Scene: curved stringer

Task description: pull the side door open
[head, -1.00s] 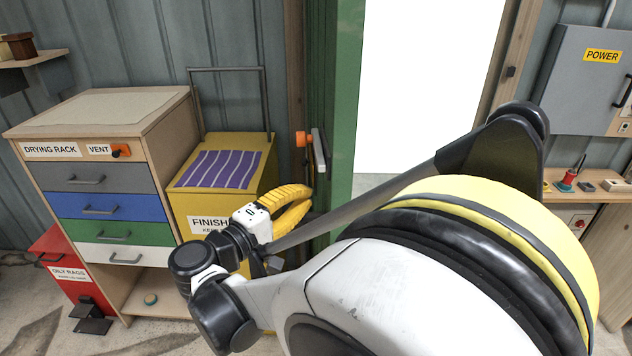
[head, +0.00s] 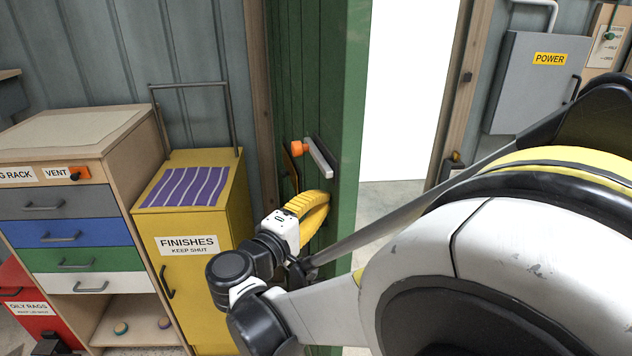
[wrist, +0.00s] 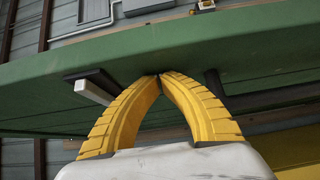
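The green side door (head: 345,110) stands ajar, with a bright doorway to its right. On its face are a pale lever handle (head: 321,158) and an orange knob (head: 300,147). My gripper (head: 318,205) is just below the handle, in front of the door face. In the wrist view, the yellow fingertips of my gripper (wrist: 158,76) meet with nothing seen between them, at or very near the green door (wrist: 240,60); I cannot tell whether they touch it. The pale handle (wrist: 93,92) is left of the fingers, apart from them.
A yellow FINISHES cabinet (head: 187,270) stands left of the door and my gripper, with a drying rack of drawers (head: 75,165) beyond it. A red oily rags bin (head: 25,305) is at lower left. A grey POWER box (head: 530,85) hangs right of the doorway (head: 410,100).

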